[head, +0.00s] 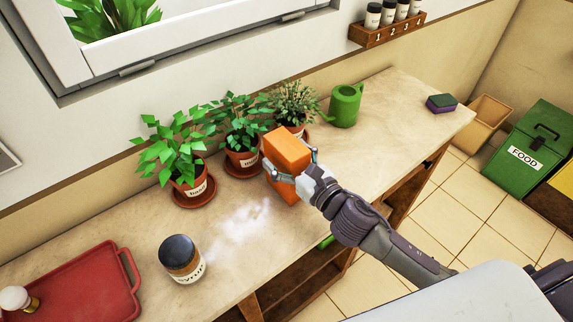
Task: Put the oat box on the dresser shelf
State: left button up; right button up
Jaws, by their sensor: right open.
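An orange box (288,150), likely the oat box, stands upright on the top of the wooden dresser (375,125), near its front edge. Its label is not visible. My right gripper (293,168) reaches in from the lower right, open, with its fingers on either side of the box. I cannot tell whether they touch it. The open shelf (299,290) under the top shows only in part. My left gripper is not in view.
Potted herbs (190,188) stand close behind the box, with a green watering can (345,107) to the right. A jar (181,262) and a red tray (85,290) are at the left. A sponge (441,103) lies at the far right. Bins stand on the floor.

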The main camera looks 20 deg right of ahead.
jog(key=c, duration=1.4)
jog(key=shift+c, duration=0.9)
jog(key=shift+r, duration=0.1)
